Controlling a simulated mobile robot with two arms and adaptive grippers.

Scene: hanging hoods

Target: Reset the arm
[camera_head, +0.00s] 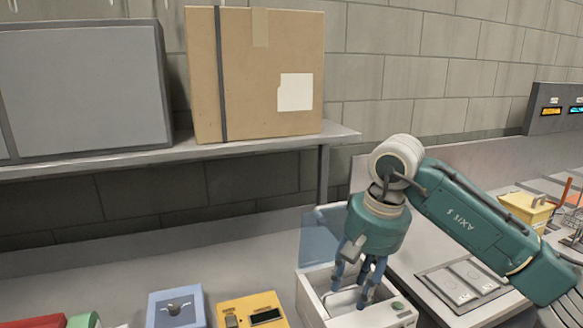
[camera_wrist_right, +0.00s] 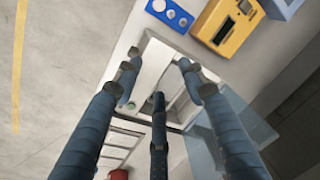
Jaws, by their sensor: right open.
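My right arm comes in from the right in the head view. Its right gripper (camera_head: 358,290) points down over a white open-topped device (camera_head: 312,302) on the bench. The fingers are spread and I see nothing held between them. In the wrist view, the right gripper (camera_wrist_right: 160,80) shows three dark blue fingers spread apart, with the white device (camera_wrist_right: 150,50) beyond them. Whether the fingertips are inside its recess or just above it I cannot tell. My left gripper is not in view.
A bluish clear panel (camera_head: 318,243) stands behind the device. A yellow instrument (camera_head: 250,312) and a blue-and-white one (camera_head: 176,308) sit to its left. A shelf (camera_head: 250,143) above carries a cardboard box (camera_head: 250,85) and a grey case (camera_head: 80,85). A yellow container (camera_head: 527,208) stands at right.

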